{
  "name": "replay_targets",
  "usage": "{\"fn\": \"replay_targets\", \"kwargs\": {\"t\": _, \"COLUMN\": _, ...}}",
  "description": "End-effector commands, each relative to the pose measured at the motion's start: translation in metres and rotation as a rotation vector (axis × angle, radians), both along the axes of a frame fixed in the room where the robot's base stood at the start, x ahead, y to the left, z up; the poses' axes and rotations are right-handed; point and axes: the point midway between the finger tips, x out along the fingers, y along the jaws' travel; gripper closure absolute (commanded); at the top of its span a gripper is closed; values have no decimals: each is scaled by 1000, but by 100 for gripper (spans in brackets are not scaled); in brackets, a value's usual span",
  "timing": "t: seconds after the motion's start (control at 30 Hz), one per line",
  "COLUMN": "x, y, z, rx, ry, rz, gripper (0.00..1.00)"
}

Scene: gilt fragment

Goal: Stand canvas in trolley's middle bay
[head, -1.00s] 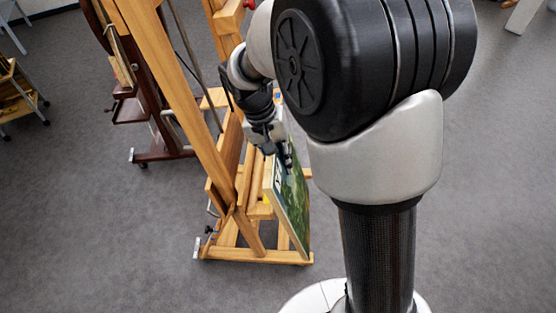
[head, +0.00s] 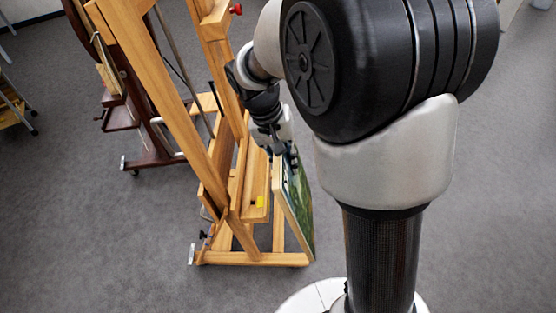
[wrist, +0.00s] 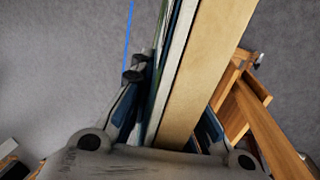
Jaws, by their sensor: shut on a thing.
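The canvas (head: 303,212) is a thin upright panel with a green painted face and a pale wooden edge. It is in the middle of the head view, just right of the wooden easel's ledge. My gripper (head: 279,148) is shut on its upper edge. In the wrist view the canvas edge (wrist: 208,65) runs up between my two fingers (wrist: 168,125). Most of the painted face is turned away or edge-on. A wooden wheeled piece (head: 12,105) is cut off at the left edge of the head view; I cannot tell whether it is the trolley. No bays show.
Grey floor (head: 90,240) is clear at left front. A blue line (wrist: 128,35) crosses the wrist view's floor.

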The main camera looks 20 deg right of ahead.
Motion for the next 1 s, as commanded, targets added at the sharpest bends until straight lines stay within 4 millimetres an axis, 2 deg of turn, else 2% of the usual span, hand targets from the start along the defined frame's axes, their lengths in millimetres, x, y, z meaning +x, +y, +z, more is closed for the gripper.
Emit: {"fn": "replay_targets", "kwargs": {"t": 1.0, "x": -26, "y": -76, "z": 1, "rx": 0, "ry": -1, "rz": -2, "gripper": 100}}
